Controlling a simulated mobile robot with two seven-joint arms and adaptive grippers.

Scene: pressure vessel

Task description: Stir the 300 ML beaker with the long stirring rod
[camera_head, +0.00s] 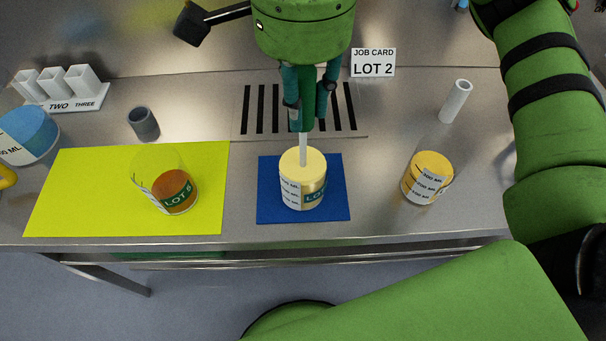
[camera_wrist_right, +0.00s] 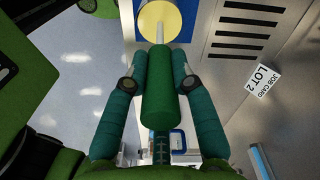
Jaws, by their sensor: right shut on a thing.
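My right gripper (camera_head: 307,112) is shut on the dark green handle of the stirring rod (camera_head: 304,148). The handle (camera_wrist_right: 159,90) also shows between the fingers in the wrist view. The pale rod points down into a beaker (camera_head: 303,188) with pale yellow contents, which stands upright on a blue mat (camera_head: 335,207). The rod's lower end is hidden in the contents. This beaker has a teal LOT label, partly turned away; its volume print is too small to read surely. The beaker top (camera_wrist_right: 158,20) shows in the wrist view. My left gripper is not in view.
A beaker with orange-brown contents (camera_head: 174,190) is on a yellow mat (camera_head: 80,200). A beaker with yellow contents (camera_head: 427,178) stands right, a white cylinder (camera_head: 456,100) above it. A grey cup (camera_head: 144,123), blue-filled vessel (camera_head: 30,133), white rack (camera_head: 62,90) and LOT 2 job card (camera_head: 373,63) are around.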

